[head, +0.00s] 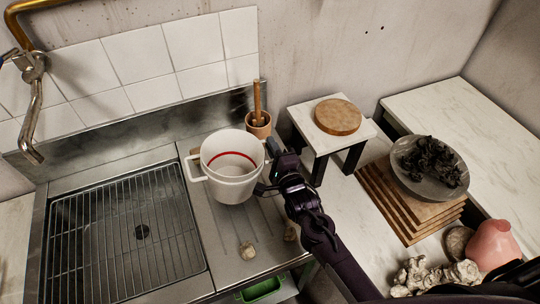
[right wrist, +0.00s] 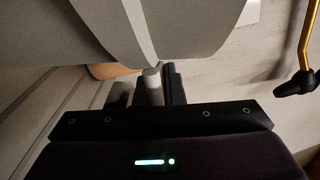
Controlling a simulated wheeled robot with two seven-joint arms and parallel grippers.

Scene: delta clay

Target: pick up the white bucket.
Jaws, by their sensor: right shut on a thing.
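The white bucket (head: 232,184) with a red line inside is upright at the drainboard beside the sink. It has a handle on its left side and another on the right, where my gripper is. My right gripper (head: 267,172) reaches in from the right and is shut on that right-hand handle. In the right wrist view the bucket's pale wall (right wrist: 190,30) fills the top, and the handle sits between the dark jaws (right wrist: 152,86). Whether the bucket's base touches the drainboard is unclear. My left gripper is not in view.
A sink with a wire rack (head: 125,235) lies left of the bucket. A terracotta pot (head: 258,127) stands close behind it. Small stones (head: 247,251) lie in front. A small white-topped stand (head: 298,112), stacked boards (head: 385,205) and a plate (head: 400,178) of dark pieces are right.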

